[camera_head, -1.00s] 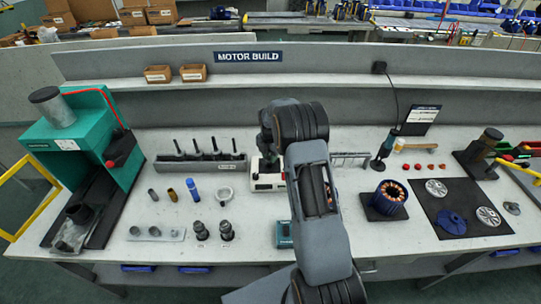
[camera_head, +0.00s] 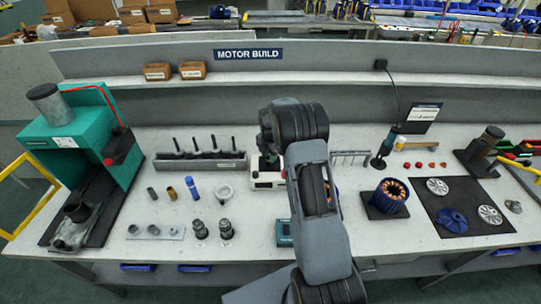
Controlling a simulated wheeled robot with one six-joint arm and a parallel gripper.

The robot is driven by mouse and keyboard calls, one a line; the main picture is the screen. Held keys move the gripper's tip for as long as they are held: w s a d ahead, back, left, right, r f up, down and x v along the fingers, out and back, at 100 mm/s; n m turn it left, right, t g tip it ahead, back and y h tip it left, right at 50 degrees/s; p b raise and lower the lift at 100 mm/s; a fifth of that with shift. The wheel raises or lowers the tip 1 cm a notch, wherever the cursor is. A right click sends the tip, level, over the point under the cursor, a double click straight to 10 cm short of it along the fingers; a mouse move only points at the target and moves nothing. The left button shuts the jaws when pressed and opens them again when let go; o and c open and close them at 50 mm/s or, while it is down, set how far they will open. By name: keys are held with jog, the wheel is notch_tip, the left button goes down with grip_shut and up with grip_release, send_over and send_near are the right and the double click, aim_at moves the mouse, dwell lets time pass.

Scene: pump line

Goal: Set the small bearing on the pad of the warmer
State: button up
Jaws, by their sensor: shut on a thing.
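The warmer (camera_head: 267,183), a small cream box with red marks on its front, stands on the bench left of my forearm. My arm hides its right side, and I cannot make out its pad. My gripper (camera_head: 267,163) is just above the back of the warmer, dark and mostly hidden by my wrist. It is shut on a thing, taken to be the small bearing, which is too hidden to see. I cannot tell whether the bearing touches the pad. A pale plate (camera_head: 163,237) at front left carries small ring-like parts.
A rack of dark upright pins (camera_head: 200,165) stands behind and left of the warmer. A pale ring part (camera_head: 224,191) and a blue cylinder (camera_head: 192,188) are to its left. A copper-wound stator (camera_head: 390,195) stands right of my arm. A teal press (camera_head: 80,150) fills the far left.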

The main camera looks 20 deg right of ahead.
jog(key=shift+f+b, duration=0.3)
jog(key=shift+b, duration=0.05)
jog(key=shift+r, duration=0.1)
jog(key=o, duration=1.1)
jog(key=shift+c, duration=0.2)
jog(key=shift+r+p, duration=1.8)
jog(key=shift+r, duration=1.25)
